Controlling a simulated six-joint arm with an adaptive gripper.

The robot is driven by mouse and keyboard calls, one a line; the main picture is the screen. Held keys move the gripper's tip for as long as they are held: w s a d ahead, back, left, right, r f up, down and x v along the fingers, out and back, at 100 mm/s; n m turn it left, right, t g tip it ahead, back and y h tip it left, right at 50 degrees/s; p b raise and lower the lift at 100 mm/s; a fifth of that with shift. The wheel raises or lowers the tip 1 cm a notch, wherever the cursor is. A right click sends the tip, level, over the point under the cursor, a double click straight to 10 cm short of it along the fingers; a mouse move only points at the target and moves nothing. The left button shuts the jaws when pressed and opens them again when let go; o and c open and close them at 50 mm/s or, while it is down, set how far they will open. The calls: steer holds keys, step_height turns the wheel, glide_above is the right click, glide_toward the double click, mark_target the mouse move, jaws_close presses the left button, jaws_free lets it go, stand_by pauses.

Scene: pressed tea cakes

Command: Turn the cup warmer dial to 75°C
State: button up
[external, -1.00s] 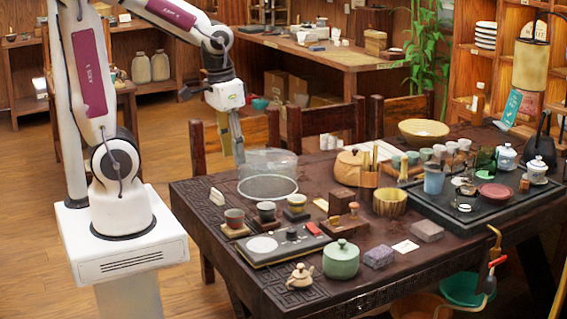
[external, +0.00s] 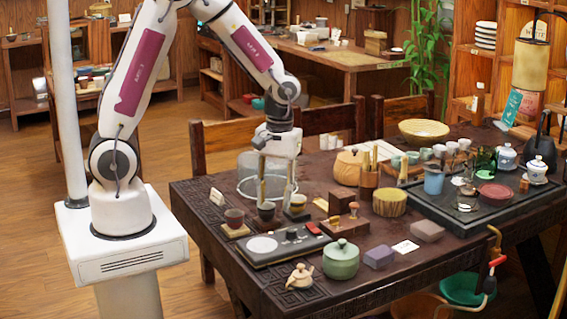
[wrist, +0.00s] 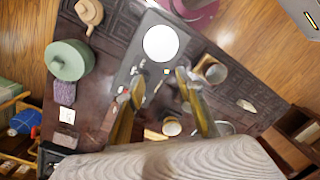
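The cup warmer (external: 240,252) is a flat dark plate on the near left part of the table, with a white round pad (external: 262,244). Its small dark dial (external: 291,234) stands right of the pad in the external view. In the wrist view the white pad (wrist: 160,43) is clear, but I cannot make out the dial's setting. My gripper (external: 276,195) points down with two fingers apart and nothing between them. It is above the table near the small cups, behind and above the dial. In the wrist view the fingertips (wrist: 160,80) stand either side of the warmer's lower part.
A green lidded jar (external: 341,260) and a small teapot (external: 300,277) stand in front. A red piece (external: 313,229) lies by the dial's right side. A mesh dome (external: 250,185) stands behind my gripper.

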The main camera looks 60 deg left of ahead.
mark_target(291, 229)
steer(key=w+n, duration=0.2)
steer(key=n, duration=0.1)
steer(key=w+d+f+n, duration=0.1)
steer(key=shift+w+n+t, duration=0.2)
steer(key=shift+n+t, duration=0.1)
steer(key=shift+w+n, duration=0.25)
steer(key=shift+n, duration=0.15)
steer(key=shift+w+d+n, duration=0.1)
steer(key=shift+w+n, duration=0.05)
steer(key=shift+n, duration=0.85)
steer(key=shift+f, duration=3.9)
jaws_close()
